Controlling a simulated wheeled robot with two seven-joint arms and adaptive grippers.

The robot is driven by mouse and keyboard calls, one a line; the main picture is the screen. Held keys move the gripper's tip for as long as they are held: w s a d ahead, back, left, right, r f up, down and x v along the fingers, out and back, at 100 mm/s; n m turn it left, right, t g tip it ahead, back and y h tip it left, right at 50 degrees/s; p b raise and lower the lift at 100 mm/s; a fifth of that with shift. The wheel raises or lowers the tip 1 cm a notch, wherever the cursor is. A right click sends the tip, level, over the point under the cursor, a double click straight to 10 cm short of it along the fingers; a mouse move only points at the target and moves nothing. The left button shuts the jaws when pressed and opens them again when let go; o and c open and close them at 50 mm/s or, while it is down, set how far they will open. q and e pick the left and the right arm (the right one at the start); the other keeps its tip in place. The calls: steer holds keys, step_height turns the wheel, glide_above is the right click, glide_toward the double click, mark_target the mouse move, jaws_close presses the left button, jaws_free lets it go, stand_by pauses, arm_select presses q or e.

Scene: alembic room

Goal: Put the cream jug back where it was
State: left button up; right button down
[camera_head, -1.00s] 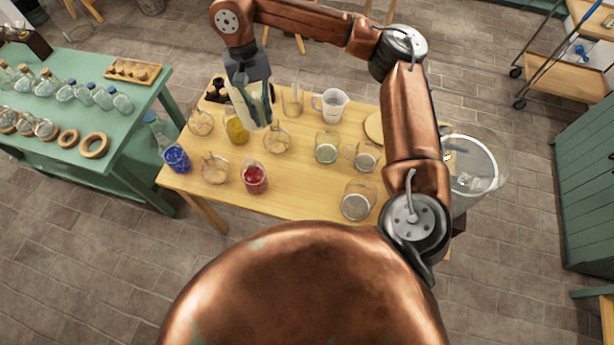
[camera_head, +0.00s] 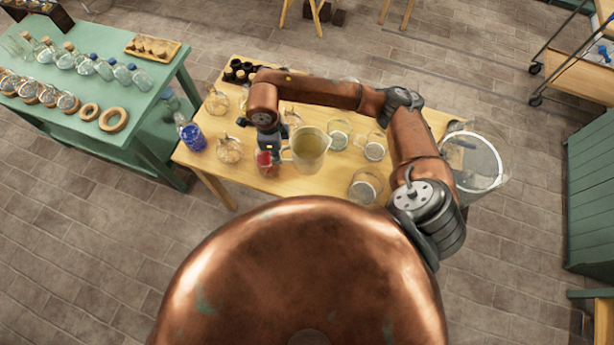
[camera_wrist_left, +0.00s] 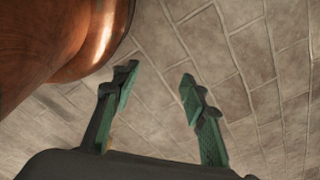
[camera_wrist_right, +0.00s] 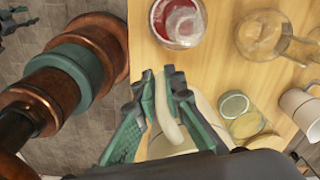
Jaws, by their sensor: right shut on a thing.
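The cream jug (camera_head: 308,150), pale with a yellowish look inside, is in the head view over the front middle of the wooden table (camera_head: 312,188). Its handle is on its left side. My right gripper (camera_head: 274,150) is shut on that handle. In the right wrist view, the pale handle (camera_wrist_right: 168,112) stands between the two fingers of the right gripper (camera_wrist_right: 160,85), with part of the body below. Whether the jug's base touches the table is unclear. My left gripper (camera_wrist_left: 157,85) is open and empty above the stone floor, outside the head view.
A red-filled jar (camera_head: 265,160) stands close by the right gripper. Clear jars (camera_head: 339,134) stand right of the jug, with a glass jar (camera_head: 365,186) near the front edge. A blue-filled flask (camera_head: 193,138) is at left. My right arm hides much of the table's back.

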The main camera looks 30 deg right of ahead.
steer(key=shift+m, duration=0.5)
steer(key=shift+s+a+f+p, duration=0.1)
steer(key=shift+f+p, duration=0.25)
steer(key=shift+f, duration=2.3)
steer(key=shift+s+a+f+p, duration=0.1)
steer(key=shift+f+p, duration=0.25)
steer(key=shift+f, duration=2.25)
arm_select(q)
steer(key=shift+s+r, duration=0.65)
steer(key=shift+s, duration=0.05)
arm_select(e)
steer(key=c, duration=2.5)
jaws_free()
steer(key=shift+f, duration=0.15)
steer(key=shift+o, duration=1)
arm_select(q)
steer(key=shift+f, duration=0.15)
